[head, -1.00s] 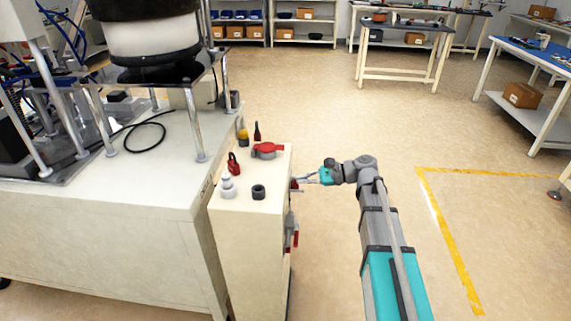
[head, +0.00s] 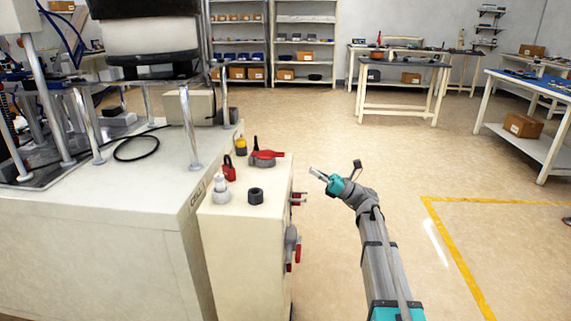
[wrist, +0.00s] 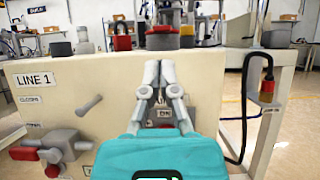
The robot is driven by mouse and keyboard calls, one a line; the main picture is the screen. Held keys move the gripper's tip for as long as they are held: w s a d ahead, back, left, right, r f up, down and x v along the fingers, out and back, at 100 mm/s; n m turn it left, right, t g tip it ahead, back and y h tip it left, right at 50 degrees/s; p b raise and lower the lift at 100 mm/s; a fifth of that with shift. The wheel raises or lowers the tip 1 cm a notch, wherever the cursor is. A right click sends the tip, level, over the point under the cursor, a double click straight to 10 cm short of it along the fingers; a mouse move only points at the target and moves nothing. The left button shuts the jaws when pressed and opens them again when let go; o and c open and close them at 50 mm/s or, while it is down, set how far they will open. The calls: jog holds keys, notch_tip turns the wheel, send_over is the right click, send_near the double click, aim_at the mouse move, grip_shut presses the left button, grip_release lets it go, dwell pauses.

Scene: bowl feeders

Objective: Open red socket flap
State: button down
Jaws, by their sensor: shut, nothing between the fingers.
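A grey socket (wrist: 70,146) with red parts (wrist: 24,153) sits on the cream cabinet front (wrist: 100,75) at lower left in the wrist view. The red part sticks out to the left; whether the flap is open is unclear. In the head view, red and grey fittings (head: 298,253) show edge-on on the cabinet's right side, with another red fitting (head: 297,198) higher up. My gripper (wrist: 158,68) is shut and empty in front of the panel, right of the socket and higher. In the head view my gripper (head: 315,172) is apart from the cabinet, to its right.
A grey lever (wrist: 89,105) sticks out of the panel near the LINE 1 label (wrist: 34,78). A red padlock (head: 228,168), a red-handled valve (head: 265,158) and a black ring (head: 255,195) stand on the cabinet top. A black cable (wrist: 243,110) hangs at right.

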aim_at(287, 165)
jog(key=shift+r, duration=0.1)
dwell(0.3)
jog(key=p+x, duration=0.5)
jog(key=x, duration=0.4)
jog(key=shift+a+r, duration=0.15)
jog(key=shift+a, duration=0.3)
jog(key=shift+a, duration=0.15)
